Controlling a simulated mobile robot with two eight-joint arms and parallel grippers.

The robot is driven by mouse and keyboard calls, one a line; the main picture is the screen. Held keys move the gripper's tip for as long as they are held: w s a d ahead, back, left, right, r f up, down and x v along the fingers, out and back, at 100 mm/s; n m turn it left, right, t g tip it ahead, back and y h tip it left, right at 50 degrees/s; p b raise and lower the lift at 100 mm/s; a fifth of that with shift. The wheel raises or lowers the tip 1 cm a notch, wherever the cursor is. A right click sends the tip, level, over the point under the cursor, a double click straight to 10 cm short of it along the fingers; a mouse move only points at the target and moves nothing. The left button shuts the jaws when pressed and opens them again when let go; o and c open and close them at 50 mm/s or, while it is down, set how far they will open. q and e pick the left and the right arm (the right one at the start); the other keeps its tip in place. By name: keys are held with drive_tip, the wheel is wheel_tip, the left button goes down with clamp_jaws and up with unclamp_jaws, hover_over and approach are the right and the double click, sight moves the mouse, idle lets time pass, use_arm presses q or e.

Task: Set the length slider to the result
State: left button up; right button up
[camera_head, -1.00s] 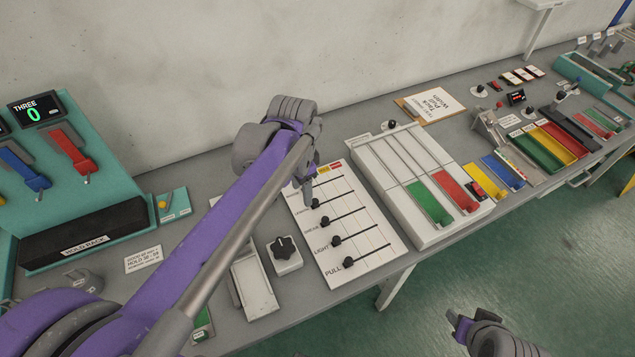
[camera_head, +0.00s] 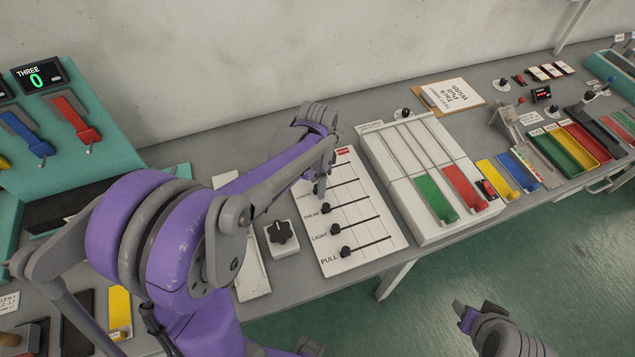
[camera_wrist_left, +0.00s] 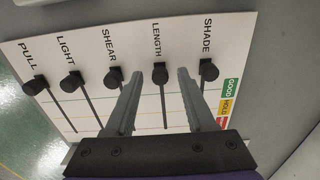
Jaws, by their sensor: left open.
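The white slider board (camera_head: 375,257) lies on the bench in the head view. The left wrist view shows its labelled sliders: PULL, LIGHT, SHEAR, LENGTH and SHADE. The black LENGTH knob (camera_wrist_left: 160,73) is at the label end of its slot, and it also shows in the head view (camera_head: 318,188). My left gripper (camera_wrist_left: 159,80) is open, with one finger on each side of the LENGTH knob in the picture; I cannot tell if they touch it. In the head view this gripper (camera_head: 321,174) is over the board's far part. My right gripper (camera_head: 467,312) is away at lower right.
A black dial box (camera_head: 282,238) stands left of the board. A white unit with green and red channels (camera_head: 445,235) stands to its right. GOOD and HOLD marks (camera_wrist_left: 230,90) sit beside the SHADE slider.

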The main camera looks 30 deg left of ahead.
use_arm(q)
drive_tip(key=shift+f, duration=0.1)
clamp_jaws()
idle(1.4)
